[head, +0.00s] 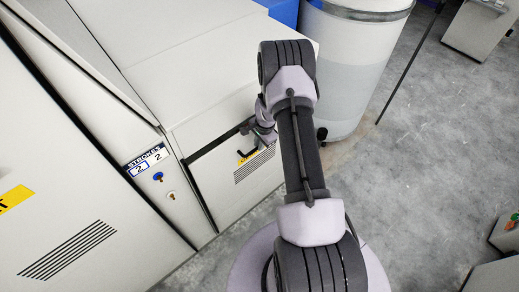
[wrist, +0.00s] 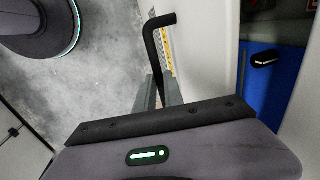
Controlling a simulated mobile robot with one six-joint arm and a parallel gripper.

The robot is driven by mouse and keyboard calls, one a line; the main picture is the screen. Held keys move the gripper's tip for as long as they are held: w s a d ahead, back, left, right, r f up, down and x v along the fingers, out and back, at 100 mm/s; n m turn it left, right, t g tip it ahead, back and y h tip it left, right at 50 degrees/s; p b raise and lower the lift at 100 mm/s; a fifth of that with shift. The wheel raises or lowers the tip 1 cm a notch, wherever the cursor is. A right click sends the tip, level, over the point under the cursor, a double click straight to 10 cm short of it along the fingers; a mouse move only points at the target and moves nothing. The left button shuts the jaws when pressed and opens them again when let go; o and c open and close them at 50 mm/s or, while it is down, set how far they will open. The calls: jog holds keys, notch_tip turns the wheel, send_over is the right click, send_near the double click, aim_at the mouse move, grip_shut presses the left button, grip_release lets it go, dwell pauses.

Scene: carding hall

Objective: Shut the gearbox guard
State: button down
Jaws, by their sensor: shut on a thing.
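The gearbox guard (head: 232,187) is a pale panel low on the machine's end, with slanted black vent lines and a yellow label. Dark lines run along its top and left edges; I cannot tell how far ajar it stands. Its bent black handle (wrist: 153,55) rises between my fingers in the wrist view, beside the pale panel face (wrist: 200,50). My gripper (wrist: 158,92) is shut on this handle. In the head view my gripper (head: 264,137) is at the guard's upper right part, and my arm hides some of the area beyond it.
A large white drum (head: 350,65) stands behind my arm. A grey cabinet (head: 478,28) stands far right.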

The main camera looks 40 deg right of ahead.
notch_tip(320, 180, up, 4)
jog(key=shift+r+p, duration=0.2)
jog(key=shift+p, duration=0.6)
jog(key=shift+w, duration=0.15)
jog(key=shift+d+r, duration=0.1)
jog(key=shift+r, duration=0.05)
jog(key=c, duration=1.5)
grip_release()
jog(key=shift+o, duration=0.2)
jog(key=s+r+p, duration=0.1)
jog(key=r, duration=0.7)
jog(key=s+r+p, duration=0.2)
jog(key=r, duration=0.7)
jog(key=shift+s, duration=0.25)
